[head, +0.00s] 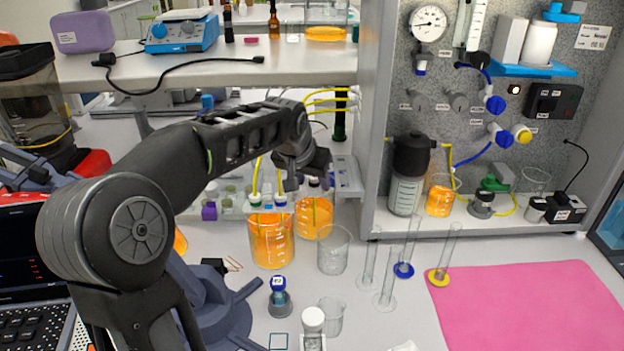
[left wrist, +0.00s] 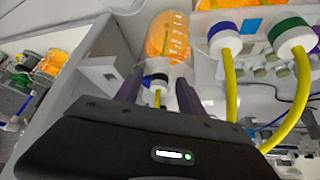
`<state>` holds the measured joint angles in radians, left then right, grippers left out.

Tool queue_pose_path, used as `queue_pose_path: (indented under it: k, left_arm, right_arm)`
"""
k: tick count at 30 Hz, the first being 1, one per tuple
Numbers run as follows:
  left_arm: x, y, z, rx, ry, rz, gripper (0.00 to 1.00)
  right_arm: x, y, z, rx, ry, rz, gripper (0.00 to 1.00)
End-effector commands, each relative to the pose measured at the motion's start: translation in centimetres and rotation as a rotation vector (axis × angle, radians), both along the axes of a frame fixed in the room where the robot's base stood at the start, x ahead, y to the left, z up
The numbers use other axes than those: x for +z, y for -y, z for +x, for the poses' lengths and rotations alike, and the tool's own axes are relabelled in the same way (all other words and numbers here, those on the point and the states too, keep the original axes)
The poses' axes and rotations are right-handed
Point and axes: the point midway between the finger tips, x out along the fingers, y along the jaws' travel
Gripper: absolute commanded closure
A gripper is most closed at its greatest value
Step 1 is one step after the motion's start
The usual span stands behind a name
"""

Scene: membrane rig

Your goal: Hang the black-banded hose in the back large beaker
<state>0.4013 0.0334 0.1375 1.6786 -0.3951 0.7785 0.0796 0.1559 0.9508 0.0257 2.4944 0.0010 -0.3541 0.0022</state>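The back large beaker (head: 314,222) holds orange liquid and also shows in the left wrist view (left wrist: 166,40). My left gripper (head: 306,180) is above this beaker. Its fingers (left wrist: 159,90) stand apart on both sides of the hose, with gaps beside the yellow tube. Whether a fingertip touches the fitting is unclear. My right gripper is not in view.
The front orange beaker (head: 271,245) holds two more hoses, one blue-banded (left wrist: 224,38) and one green-banded (left wrist: 290,35). An empty beaker (head: 333,257) and several glass cylinders stand to the right. A shelf (head: 200,70) overhangs behind. The pink mat (head: 540,305) is clear.

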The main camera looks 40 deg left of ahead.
Motion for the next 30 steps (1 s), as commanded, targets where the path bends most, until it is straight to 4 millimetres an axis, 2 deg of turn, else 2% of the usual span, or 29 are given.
queue_pose_path:
  k: [11,24,30]
  left_arm:
    - [0.5,0.1,-0.2,0.000,0.002,0.001,0.52]
    - [5.8,0.9,-3.6,0.000,0.003,0.001,0.52]
    - [6.6,1.1,-4.1,0.000,0.000,0.000,0.52]
  right_arm:
    - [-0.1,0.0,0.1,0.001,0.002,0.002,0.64]
    - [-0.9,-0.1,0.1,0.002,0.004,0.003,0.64]
    - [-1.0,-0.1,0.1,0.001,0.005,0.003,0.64]
